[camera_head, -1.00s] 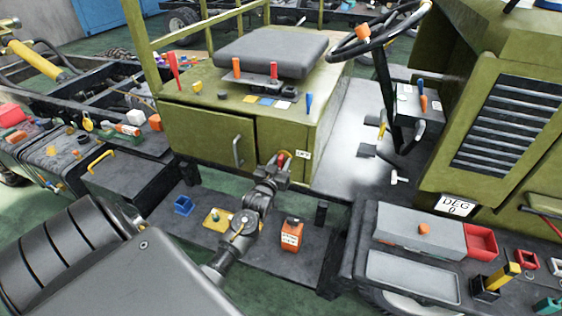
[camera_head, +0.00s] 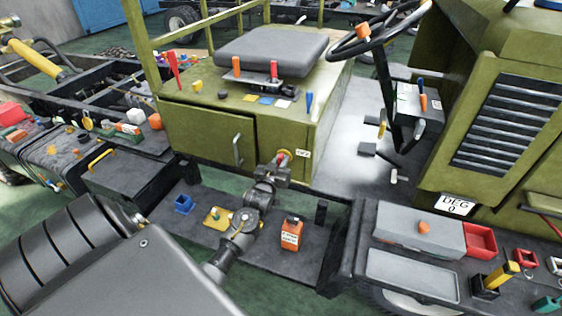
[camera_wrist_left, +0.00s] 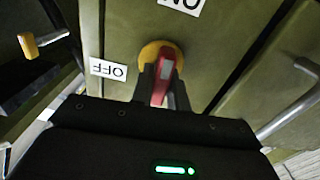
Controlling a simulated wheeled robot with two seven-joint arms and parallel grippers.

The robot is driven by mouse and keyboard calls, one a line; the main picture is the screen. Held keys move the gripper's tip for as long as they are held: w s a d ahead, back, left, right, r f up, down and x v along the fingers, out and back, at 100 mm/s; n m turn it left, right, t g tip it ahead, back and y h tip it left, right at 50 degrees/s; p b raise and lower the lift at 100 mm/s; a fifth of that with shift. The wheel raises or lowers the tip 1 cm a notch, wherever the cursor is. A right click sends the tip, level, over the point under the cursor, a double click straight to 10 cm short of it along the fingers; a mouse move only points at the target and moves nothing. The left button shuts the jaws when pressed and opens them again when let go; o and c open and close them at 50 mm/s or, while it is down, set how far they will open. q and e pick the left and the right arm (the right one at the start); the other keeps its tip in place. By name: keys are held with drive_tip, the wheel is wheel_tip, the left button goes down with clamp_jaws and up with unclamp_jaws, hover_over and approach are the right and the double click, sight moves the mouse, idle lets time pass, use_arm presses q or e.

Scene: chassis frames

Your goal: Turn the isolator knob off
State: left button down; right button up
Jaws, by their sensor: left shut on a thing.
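The isolator knob (camera_head: 283,155) is a red handle on a round yellow base, on the front of the olive seat box at its right end. It also shows in the left wrist view (camera_wrist_left: 165,68). There, a white OFF label (camera_wrist_left: 108,69) is to its left and an ON label (camera_wrist_left: 181,4) is above it, both upside down. The red handle is nearly upright in that view, leaning slightly right at its top. My left gripper (camera_head: 277,170) is shut on the handle, with one dark finger on each side. My right gripper is not in view.
A metal door handle (camera_head: 237,150) stands out left of the knob. The steering wheel (camera_head: 380,33) stands to the right.

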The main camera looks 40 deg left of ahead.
use_arm(q)
drive_tip(key=n+p, duration=0.1)
drive_tip(key=n, duration=0.3)
drive_tip(key=n+p, duration=0.1)
drive_tip(key=n, duration=0.3)
drive_tip(key=shift+a+n, duration=0.15)
drive_tip(key=shift+n, duration=0.15)
drive_tip(key=n+p, duration=0.1)
drive_tip(key=n, duration=0.3)
drive_tip(key=shift+s+a+f, duration=0.1)
drive_tip(key=shift+f+n+p, duration=0.15)
drive_tip(key=shift+n+p, duration=0.65)
drive_tip(key=shift+n, duration=1.6)
drive_tip(key=c, duration=1.4)
unclamp_jaws()
